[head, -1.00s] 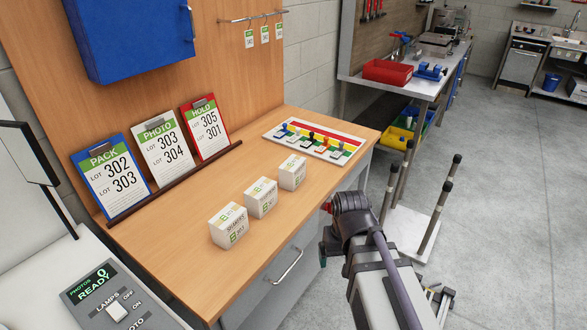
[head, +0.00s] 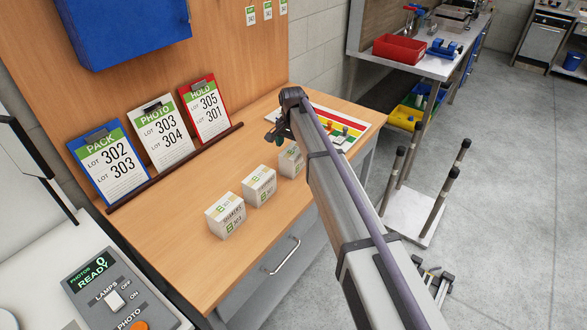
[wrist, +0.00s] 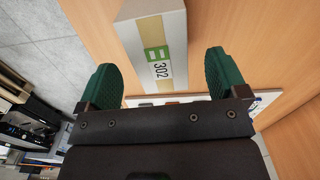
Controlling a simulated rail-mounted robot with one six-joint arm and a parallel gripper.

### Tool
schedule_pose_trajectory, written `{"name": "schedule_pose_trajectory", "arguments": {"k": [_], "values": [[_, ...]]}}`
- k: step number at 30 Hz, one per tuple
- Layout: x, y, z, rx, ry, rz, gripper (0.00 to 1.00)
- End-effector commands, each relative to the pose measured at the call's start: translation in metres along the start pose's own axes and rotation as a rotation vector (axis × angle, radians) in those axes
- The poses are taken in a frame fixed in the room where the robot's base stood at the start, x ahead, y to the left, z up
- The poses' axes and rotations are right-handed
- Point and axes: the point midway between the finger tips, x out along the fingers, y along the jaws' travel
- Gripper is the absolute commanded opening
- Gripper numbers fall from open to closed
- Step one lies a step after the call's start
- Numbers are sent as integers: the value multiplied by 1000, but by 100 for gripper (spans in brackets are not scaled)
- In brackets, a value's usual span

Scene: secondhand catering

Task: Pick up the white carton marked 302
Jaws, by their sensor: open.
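The white carton marked 302 (wrist: 160,45) shows in the wrist view, its green and tan label facing my gripper. My gripper (wrist: 163,70) is open, with one green finger on each side of the carton's near part and a gap visible at each. In the head view my gripper (head: 278,134) hangs over the bench beside the rightmost of three white cartons, which seems to be this one (head: 289,161). My arm hides part of it. The middle carton (head: 259,187) and left carton (head: 225,216) stand in a row with it; their numbers are hard to read.
A striped colour board (head: 345,130) lies behind my arm. A control panel (head: 118,290) is at the lower left.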

Motion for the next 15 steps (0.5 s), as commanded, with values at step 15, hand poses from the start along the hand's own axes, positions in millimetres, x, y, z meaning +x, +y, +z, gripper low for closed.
{"name": "schedule_pose_trajectory", "arguments": {"k": [15], "values": [[58, 0, -3, -1, 0, 0, 92]]}}
